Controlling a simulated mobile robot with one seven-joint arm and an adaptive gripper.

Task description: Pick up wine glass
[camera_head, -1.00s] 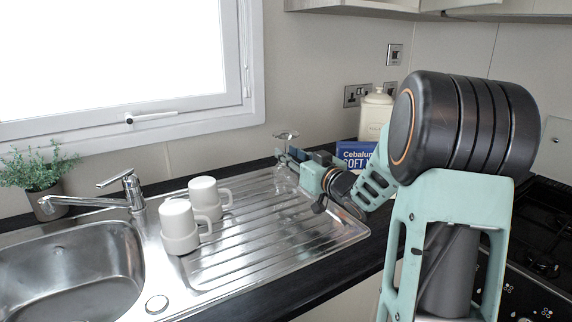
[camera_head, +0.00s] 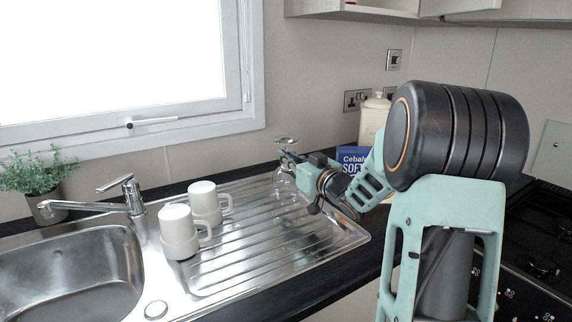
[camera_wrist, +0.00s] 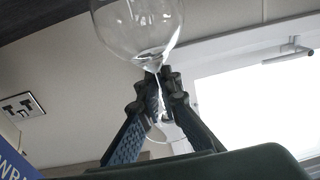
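The clear wine glass (camera_head: 284,184) is upside down at the back right of the draining board (camera_head: 245,245), foot up and bowl down. My gripper (camera_head: 289,158) reaches it from the right, at the height of its stem. In the wrist view, the glass bowl (camera_wrist: 138,28) fills the top middle, and the two fingers of my gripper (camera_wrist: 158,82) are close together around the stem, just beside the bowl. They look shut on it. Part of the stem is hidden by the fingers. I cannot tell whether the rim touches the draining board.
Two white mugs (camera_head: 180,232) (camera_head: 204,198) stand on the left of the draining board, beside the sink (camera_head: 70,275) and tap (camera_head: 125,195). A blue box (camera_head: 350,156) and a cream jar (camera_head: 374,118) stand behind my arm. The wall and window (camera_head: 120,50) are close behind the glass.

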